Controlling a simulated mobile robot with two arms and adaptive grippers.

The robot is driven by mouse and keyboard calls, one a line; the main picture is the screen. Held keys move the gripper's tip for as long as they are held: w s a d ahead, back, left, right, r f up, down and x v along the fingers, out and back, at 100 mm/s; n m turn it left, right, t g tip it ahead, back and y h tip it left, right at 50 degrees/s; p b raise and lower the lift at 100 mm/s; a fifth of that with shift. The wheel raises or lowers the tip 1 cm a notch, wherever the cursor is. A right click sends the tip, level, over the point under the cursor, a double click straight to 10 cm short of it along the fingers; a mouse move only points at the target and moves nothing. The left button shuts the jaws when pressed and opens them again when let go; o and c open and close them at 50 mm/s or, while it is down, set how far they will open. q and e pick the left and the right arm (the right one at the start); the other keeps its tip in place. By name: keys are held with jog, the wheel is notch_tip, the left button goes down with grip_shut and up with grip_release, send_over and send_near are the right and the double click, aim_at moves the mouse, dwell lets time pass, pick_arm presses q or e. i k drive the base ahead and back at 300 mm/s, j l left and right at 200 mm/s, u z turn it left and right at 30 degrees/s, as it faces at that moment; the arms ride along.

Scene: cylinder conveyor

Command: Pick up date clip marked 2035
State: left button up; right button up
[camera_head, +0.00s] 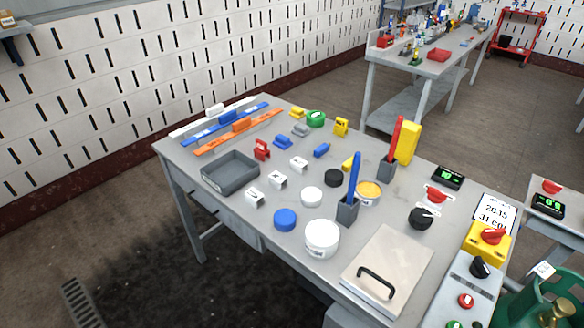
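Three small white clips lie on the grey table, in a slanting row right of the grey tray. The nearest white clip (255,198) is by the tray's right corner, the middle white clip (278,180) is just beyond it, and the far white clip (299,164) is farther back. They carry small dark marks, too small to read, so I cannot tell which one says 2035. A white card (495,213) at the table's right has large print that seems to read 2035 on one line. Neither of my grippers is in view.
A grey tray (230,172) stands left of the clips. Near them are a red clip (262,149), blue lid (285,219), white lid (312,196) and white tub (322,238). A handled plate (388,268) lies at front right.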

aim_at(276, 180)
jog(key=j+z, duration=0.1)
jog(key=z, duration=0.45)
jog(key=i+j+z, duration=0.15)
jog(key=j+z, duration=0.35)
jog(key=j, duration=0.5)
jog(key=j+z, duration=0.45)
jog(key=j, duration=0.5)
jog(key=k, duration=0.05)
